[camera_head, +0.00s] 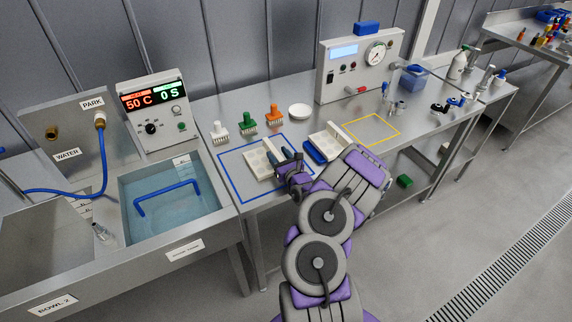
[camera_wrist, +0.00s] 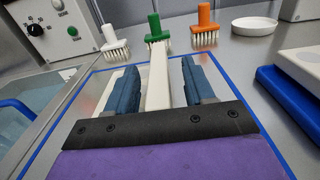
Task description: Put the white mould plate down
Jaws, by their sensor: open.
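The white mould plate (camera_head: 257,164) lies flat on the steel table inside the blue outlined square (camera_head: 237,190), with round hollows on its top. My gripper (camera_head: 289,162) is at the plate's right side, low over the table. In the wrist view my gripper (camera_wrist: 160,82) is open, its two dark blue fingers on either side of a pale bar of the plate (camera_wrist: 158,78). A gap shows between the bar and each finger. My fingers hide part of the plate.
White, green (camera_head: 247,122) and orange (camera_head: 274,114) brushes and a white dish (camera_head: 299,111) stand behind the square. A second pale plate with a blue block (camera_head: 314,152) is close on the right. The water basin (camera_head: 128,182) is left. The yellow square (camera_head: 386,121) is clear.

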